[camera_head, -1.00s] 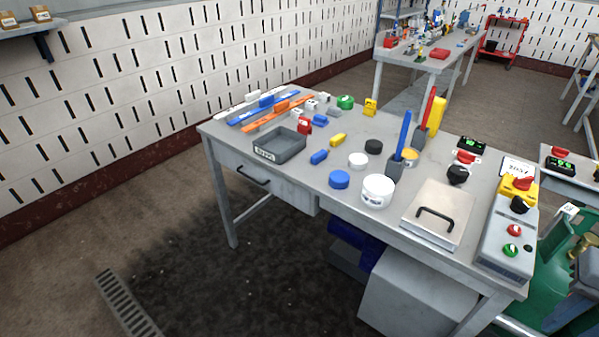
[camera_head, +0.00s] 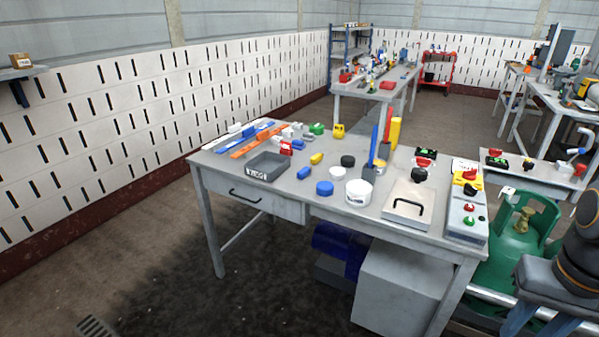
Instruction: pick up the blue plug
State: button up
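A small blue piece (camera_head: 303,173) lies on the near workbench, between the grey tray and a yellow piece of similar shape. It looks like the blue plug, but it is too small to be sure. A round blue cap or disc (camera_head: 324,188) sits closer to the bench's front edge. Another small blue piece (camera_head: 298,145) lies farther back, beside a red block. My gripper is not in view, so its state does not show.
The workbench (camera_head: 222,168) also holds a grey tray (camera_head: 285,177), a white tub (camera_head: 358,194), upright blue and yellow pieces, a metal plate with a black handle (camera_head: 407,209) and a button panel (camera_head: 467,207). A green gas cylinder (camera_head: 515,260) stands at right. Open floor lies at front left.

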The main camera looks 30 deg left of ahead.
aim_at(304, 172)
jog(key=u, duration=0.6)
jog(key=i, duration=0.85)
jog(key=u, duration=0.8)
